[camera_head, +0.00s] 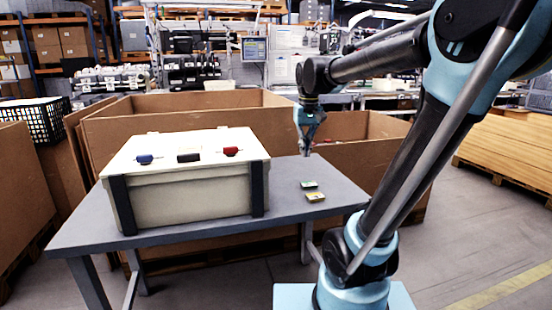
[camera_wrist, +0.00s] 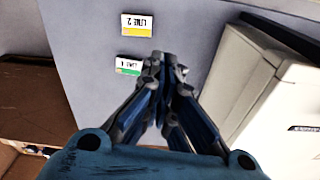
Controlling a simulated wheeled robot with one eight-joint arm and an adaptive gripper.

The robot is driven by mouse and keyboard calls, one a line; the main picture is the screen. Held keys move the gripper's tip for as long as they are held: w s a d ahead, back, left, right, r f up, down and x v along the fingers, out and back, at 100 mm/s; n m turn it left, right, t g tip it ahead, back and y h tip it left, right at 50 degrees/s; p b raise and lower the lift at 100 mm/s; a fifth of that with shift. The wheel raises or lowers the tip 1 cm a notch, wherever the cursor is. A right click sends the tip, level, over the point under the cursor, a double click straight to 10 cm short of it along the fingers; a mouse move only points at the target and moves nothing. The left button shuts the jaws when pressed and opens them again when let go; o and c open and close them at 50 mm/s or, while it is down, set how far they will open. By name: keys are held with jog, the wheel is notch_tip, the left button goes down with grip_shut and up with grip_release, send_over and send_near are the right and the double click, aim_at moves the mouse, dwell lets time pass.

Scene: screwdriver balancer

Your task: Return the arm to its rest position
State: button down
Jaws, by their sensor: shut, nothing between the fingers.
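My gripper (camera_head: 308,148) hangs from my arm at the table's back right in the head view, to the right of the white box. In the wrist view my gripper (camera_wrist: 165,62) points down over the grey table with its fingers together and nothing between them. Two small labelled cards lie on the table: a green-edged card marked "LINE 1" (camera_wrist: 131,65) close beside the fingertips in the picture, and a yellow-edged card marked "LINE 2" (camera_wrist: 137,24). They also show in the head view as the green card (camera_head: 309,185) and the yellow card (camera_head: 315,197).
A white lidded box (camera_head: 190,203) with dark straps stands on the grey table (camera_head: 290,205). On its lid are a blue item (camera_head: 144,159), a dark item (camera_head: 188,155) and a red item (camera_head: 231,151). Large cardboard bins (camera_head: 360,165) stand behind. The table's right end is mostly clear.

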jog(key=s+d+f+m, duration=0.1)
jog(key=s+d+f, duration=0.3)
jog(key=s+f, duration=0.5)
jog(key=s+d+f+t, duration=0.1)
jog(key=s+d+f, duration=0.4)
jog(key=s+f, duration=0.4)
jog(key=shift+d+f+m, duration=0.2)
jog(key=shift+f+m, duration=0.2)
jog(key=shift+f, duration=0.15)
jog(key=shift+a, duration=0.1)
